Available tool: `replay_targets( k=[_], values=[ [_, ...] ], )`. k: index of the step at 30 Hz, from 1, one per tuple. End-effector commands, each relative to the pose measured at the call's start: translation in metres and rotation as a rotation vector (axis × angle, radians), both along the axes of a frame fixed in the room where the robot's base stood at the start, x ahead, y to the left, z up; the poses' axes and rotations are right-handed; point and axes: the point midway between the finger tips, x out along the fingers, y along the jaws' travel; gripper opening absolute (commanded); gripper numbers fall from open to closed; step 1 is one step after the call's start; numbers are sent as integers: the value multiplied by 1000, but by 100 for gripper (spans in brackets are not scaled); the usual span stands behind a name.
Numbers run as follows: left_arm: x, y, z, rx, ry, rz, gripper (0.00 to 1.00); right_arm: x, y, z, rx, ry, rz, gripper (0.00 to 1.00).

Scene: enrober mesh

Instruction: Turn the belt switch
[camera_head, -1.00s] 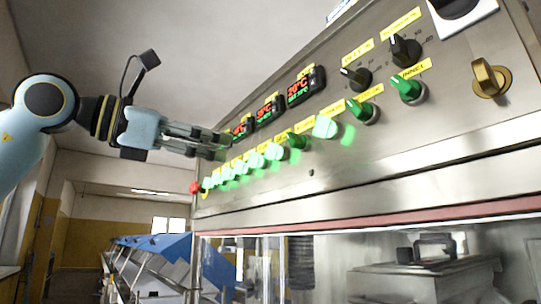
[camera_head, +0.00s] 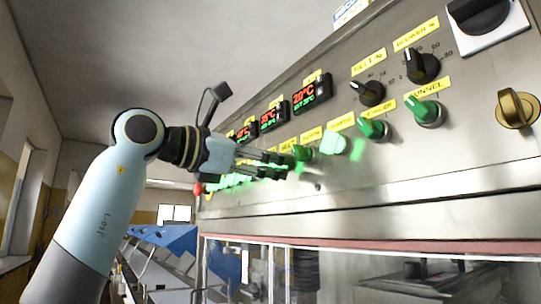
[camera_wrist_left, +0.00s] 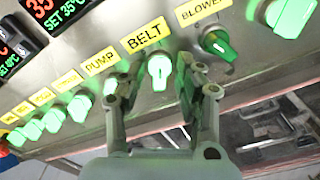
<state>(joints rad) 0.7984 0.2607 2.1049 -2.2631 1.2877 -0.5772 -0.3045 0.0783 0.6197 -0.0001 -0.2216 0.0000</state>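The belt switch (camera_wrist_left: 158,72) is a lit green knob under the yellow BELT label (camera_wrist_left: 147,36) in the left wrist view. My left gripper (camera_head: 286,163) is at the lower row of switches in the head view, where its fingers cover the belt switch. In the left wrist view the left gripper (camera_wrist_left: 162,86) is open, with one finger on each side of the belt switch. The fingers stand apart from each other; whether they touch the knob I cannot tell. My right gripper is in neither view.
Temperature displays (camera_head: 304,94) and black dials (camera_head: 421,67) are above the row. Open air lies left of the panel.

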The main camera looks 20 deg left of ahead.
Motion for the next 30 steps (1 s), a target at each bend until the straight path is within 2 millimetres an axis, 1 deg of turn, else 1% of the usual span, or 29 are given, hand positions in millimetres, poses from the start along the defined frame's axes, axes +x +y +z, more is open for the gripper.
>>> replay_targets(
  k=[8,11,16,17,25,30],
  values=[
    [1,-1,-1,1,1,0,35,0,0,0,0,0,0,40],
    [1,-1,-1,1,1,1,24,2,0,0,0,-3,0,40],
    [1,-1,-1,0,2,0,2,4,-1,1,-1,-6,0,40],
    [1,-1,-1,0,2,0,0,4,-1,1,-2,-7,0,40],
    [1,-1,0,-11,10,0,0,5,-2,1,-3,-7,1,40],
    [1,-1,0,-57,46,0,0,5,-2,3,-3,-8,1,40]
  ],
)
